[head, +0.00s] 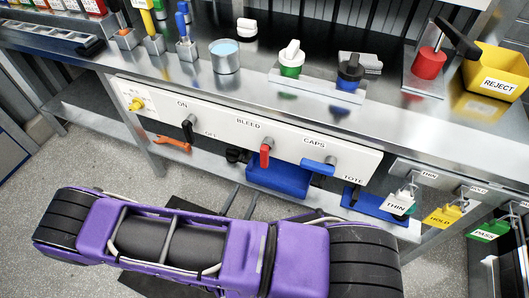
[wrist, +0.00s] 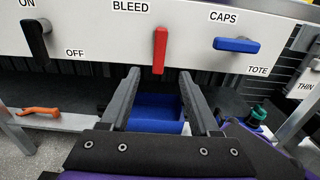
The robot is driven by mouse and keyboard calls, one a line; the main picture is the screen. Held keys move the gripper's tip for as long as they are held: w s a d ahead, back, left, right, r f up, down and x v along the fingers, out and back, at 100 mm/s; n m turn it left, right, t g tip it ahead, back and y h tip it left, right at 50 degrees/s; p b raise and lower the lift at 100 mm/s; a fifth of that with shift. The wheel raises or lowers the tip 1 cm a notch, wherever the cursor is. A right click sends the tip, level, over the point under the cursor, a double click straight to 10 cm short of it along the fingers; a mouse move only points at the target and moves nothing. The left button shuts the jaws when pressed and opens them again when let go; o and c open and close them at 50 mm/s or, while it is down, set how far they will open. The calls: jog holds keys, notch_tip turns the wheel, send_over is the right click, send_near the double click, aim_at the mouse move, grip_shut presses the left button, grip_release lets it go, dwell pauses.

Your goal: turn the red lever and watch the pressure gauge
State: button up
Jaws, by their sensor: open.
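The red lever (head: 265,155) hangs from the white panel (head: 215,122) under the word BLEED. In the wrist view the red lever (wrist: 159,50) points straight down, near the middle between my fingers. My gripper (wrist: 160,78) is open and empty, its fingertips just below the lever's lower end in the picture. How far the fingertips are from the panel is hard to tell. In the head view the thin dark fingers of my gripper (head: 242,188) show below the lever, apart from it. I cannot make out a pressure gauge in either view.
A black lever (wrist: 36,40) marked ON and OFF is left of the red one, and a blue lever (wrist: 236,45) marked CAPS and TOTE is right. A blue bin (wrist: 157,112) and an orange wrench (wrist: 39,112) are on the shelf below. Hanging tags (head: 445,216) are at right.

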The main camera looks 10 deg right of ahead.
aim_at(263, 158)
jog(key=x, duration=1.5)
jog(key=shift+w+d, duration=0.1)
jog(key=shift+w, duration=0.1)
grip_shut()
dwell(0.7)
